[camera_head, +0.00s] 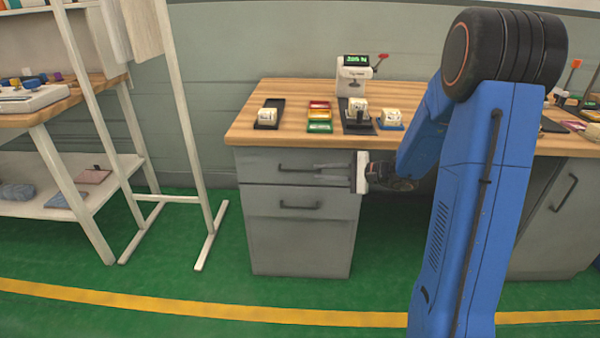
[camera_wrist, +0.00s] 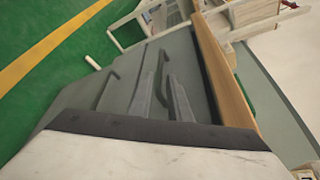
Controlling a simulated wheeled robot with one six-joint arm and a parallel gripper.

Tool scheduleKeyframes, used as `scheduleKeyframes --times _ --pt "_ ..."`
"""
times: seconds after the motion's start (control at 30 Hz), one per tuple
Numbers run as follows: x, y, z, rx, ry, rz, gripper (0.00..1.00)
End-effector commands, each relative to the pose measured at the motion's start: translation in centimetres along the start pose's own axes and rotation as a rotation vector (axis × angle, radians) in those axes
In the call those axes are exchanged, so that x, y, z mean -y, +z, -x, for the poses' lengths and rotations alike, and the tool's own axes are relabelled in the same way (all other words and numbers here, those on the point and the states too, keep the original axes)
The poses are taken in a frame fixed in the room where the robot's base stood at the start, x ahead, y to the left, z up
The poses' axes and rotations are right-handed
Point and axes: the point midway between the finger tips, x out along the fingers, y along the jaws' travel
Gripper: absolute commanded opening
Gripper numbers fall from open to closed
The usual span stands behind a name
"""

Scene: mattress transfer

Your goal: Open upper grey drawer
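The upper grey drawer (camera_head: 262,175) is the top front of the grey cabinet under the wooden worktop, and it looks shut. Its dark bar handle (camera_head: 297,168) runs sideways; it also shows in the wrist view (camera_wrist: 162,62). My gripper (camera_head: 318,171) is at the right end of this handle, with its fingers pointing left along the drawer front. In the wrist view my gripper (camera_wrist: 161,82) has its two grey fingers apart, and the handle appears between them. Whether either finger touches the handle cannot be told.
A lower drawer (camera_head: 265,208) with its own handle (camera_head: 300,206) lies below. The worktop (camera_head: 290,92) carries small trays, boxed items and a scale (camera_head: 355,75). A white-framed rack (camera_head: 190,150) stands to the left. Green floor (camera_head: 180,290) in front is clear.

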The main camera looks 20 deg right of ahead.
Motion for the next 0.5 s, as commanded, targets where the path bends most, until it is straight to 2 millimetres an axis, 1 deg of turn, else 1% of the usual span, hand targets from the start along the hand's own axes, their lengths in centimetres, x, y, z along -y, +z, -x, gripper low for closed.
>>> scheduleKeyframes --times 0.03,0.3,0.5 --pt "-0.1 0.1 -0.9 0.003 0.002 -0.001 0.17" --pt "-0.1 0.0 -5.1 0.002 0.002 0.000 0.17" --pt "0.0 0.0 -7.5 0.002 0.001 0.001 0.17"
